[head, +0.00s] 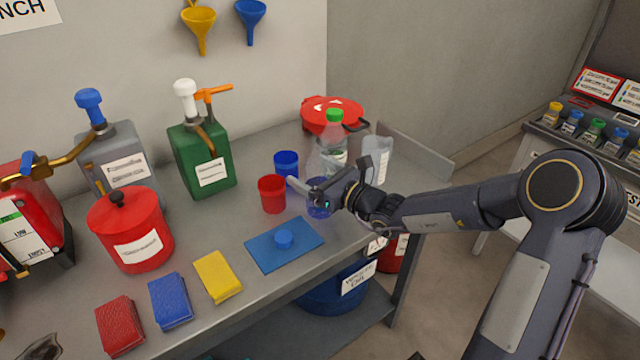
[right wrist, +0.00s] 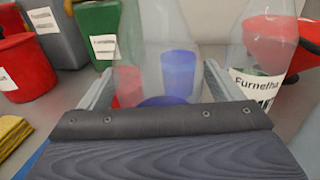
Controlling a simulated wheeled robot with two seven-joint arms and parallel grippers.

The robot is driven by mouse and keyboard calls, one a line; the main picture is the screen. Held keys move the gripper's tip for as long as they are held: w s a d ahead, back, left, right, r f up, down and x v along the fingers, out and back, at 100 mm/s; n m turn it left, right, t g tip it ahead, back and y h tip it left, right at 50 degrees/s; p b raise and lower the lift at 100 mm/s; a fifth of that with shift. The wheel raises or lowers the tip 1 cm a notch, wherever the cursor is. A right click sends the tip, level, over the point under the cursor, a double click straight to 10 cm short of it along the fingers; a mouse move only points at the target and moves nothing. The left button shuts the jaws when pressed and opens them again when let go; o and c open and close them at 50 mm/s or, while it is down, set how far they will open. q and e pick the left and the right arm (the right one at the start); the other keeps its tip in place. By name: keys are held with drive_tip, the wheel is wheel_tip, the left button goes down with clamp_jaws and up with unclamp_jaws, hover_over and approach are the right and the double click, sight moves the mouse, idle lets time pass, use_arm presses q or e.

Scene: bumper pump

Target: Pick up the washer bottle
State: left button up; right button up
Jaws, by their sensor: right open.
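The washer bottle seems to be the clear, see-through bottle with a little blue-purple liquid at its base (head: 318,211). It stands upright near the table's right end, partly hidden by my right gripper (head: 310,190). In the right wrist view, its clear body (right wrist: 150,45) rises between the two fingers of the right gripper (right wrist: 160,85). The fingers are open, one on each side of it; I cannot tell whether either touches it. My left gripper is not in view.
A clear bottle with a green cap (head: 334,117) stands close behind, with a pale jug (head: 378,152) at right. A red cup (head: 272,195) and a blue cup (head: 286,162) stand just left. A blue mat (head: 265,252) lies in front. A red lidded pan (head: 325,106) is behind.

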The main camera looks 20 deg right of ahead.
drive_tip(key=c, duration=1.3)
drive_tip(key=shift+r, duration=0.2)
